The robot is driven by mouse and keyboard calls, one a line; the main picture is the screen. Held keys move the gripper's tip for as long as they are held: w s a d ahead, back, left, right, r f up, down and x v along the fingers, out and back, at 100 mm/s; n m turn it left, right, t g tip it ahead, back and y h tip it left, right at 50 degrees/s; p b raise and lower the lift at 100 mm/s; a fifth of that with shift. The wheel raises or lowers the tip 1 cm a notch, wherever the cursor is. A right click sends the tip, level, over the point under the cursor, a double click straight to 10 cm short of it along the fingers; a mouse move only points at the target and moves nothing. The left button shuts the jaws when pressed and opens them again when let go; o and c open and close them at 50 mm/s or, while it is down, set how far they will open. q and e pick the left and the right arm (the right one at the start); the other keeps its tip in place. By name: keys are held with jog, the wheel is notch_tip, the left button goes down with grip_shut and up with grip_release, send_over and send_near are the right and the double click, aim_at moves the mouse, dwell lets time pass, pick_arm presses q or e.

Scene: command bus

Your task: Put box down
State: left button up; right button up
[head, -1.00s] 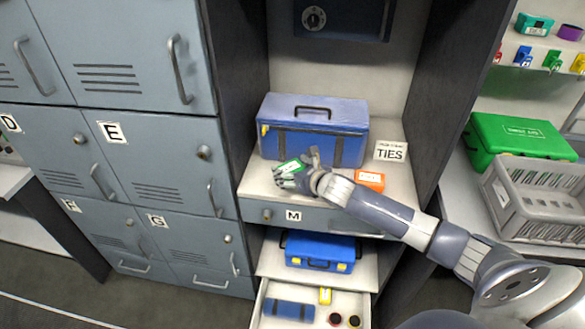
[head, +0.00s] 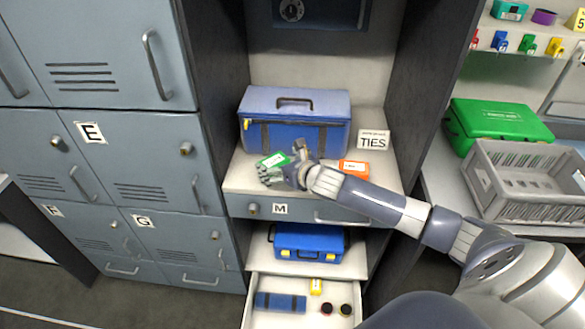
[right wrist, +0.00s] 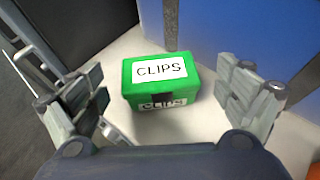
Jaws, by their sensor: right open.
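A small green box (right wrist: 163,82) labelled CLIPS sits upright on the white shelf in the right wrist view. My right gripper (right wrist: 170,95) is open, with one finger on each side of the box and a visible gap on both sides. In the head view my right gripper (head: 283,172) is over the shelf in front of a large blue case, and the green box (head: 273,160) shows partly behind its fingers. My left gripper is not in view.
The blue case (head: 292,138) stands just behind the box. An orange box (head: 354,168) and a TIES sign (head: 373,140) are to the right. Below, an open drawer (head: 262,318) holds small items under another blue case (head: 307,243). Lockers flank the left.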

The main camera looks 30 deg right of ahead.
jog(key=b+v, duration=0.1)
jog(key=v, duration=0.9)
jog(key=shift+s, duration=0.2)
jog(key=s+a+f+m+y, duration=0.1)
jog(key=a+f+m, duration=0.3)
jog(key=f+m, duration=0.35)
jog(key=s+a+f+m+y, duration=0.1)
jog(key=a+f+m, duration=0.2)
jog(key=f+m, duration=0.45)
jog(key=s+d+f+m+g+h, duration=0.15)
jog(key=s+f+m, duration=0.35)
jog(key=f, duration=0.5)
jog(key=s+d+f+m+g+h, duration=0.1)
jog(key=s+d+f+m+g, duration=0.3)
jog(key=f, duration=0.7)
jog(key=s+a+f+m+g, duration=0.2)
jog(key=s+f, duration=0.4)
jog(key=s, duration=0.6)
jog(key=s+a+f+m+g, duration=0.2)
jog(key=s+f, duration=0.5)
jog(key=s, duration=0.5)
jog(key=s+a+f+m+g, duration=0.2)
jog(key=s+a+f+m, duration=0.2)
jog(key=s, duration=0.7)
notch_tip(320, 180, down, 3)
jog(key=shift+s+m, duration=0.4)
jog(key=shift+m, duration=0.7)
